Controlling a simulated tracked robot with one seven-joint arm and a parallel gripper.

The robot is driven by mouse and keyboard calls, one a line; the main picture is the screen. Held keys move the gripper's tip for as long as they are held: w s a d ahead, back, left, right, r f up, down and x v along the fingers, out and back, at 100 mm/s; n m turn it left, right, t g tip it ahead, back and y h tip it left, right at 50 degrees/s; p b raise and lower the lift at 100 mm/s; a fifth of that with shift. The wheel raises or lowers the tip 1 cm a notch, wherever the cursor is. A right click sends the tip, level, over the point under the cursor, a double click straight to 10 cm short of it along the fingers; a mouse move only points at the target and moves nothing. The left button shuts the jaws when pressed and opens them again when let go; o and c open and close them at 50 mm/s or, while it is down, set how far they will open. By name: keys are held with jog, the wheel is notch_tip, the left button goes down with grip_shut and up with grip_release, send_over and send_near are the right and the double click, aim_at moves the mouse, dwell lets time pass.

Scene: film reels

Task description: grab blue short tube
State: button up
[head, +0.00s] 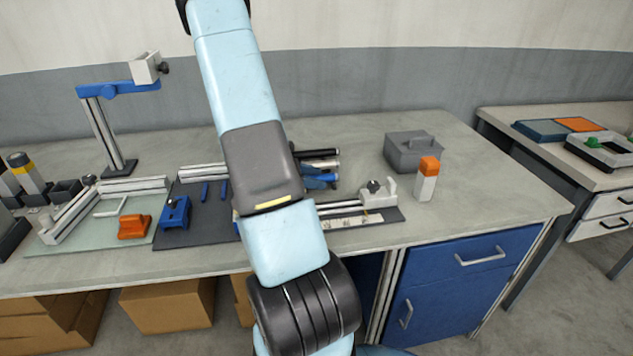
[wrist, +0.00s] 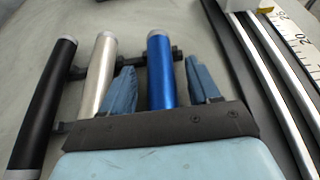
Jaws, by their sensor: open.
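The blue short tube (wrist: 161,76) lies in the wrist view with its pale open end away from my gripper. My gripper (wrist: 159,63) is open, with one light-blue finger on each side of this tube. Gaps show between the tube and both fingers, so the jaws are not shut on it. The near end of the tube is hidden behind the dark gripper plate. In the head view my arm covers most of this spot, and the blue parts beside it are too small to tell apart.
A silver tube (wrist: 99,75) lies just left of the left finger, and a longer black tube (wrist: 42,105) is farther left. Dark rack supports hold the tubes. A metal rail with a ruler (wrist: 292,42) runs close on the right. A grey box (head: 412,152) stands farther right.

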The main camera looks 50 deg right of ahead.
jog(key=c, duration=1.1)
jog(key=shift+r, duration=0.15)
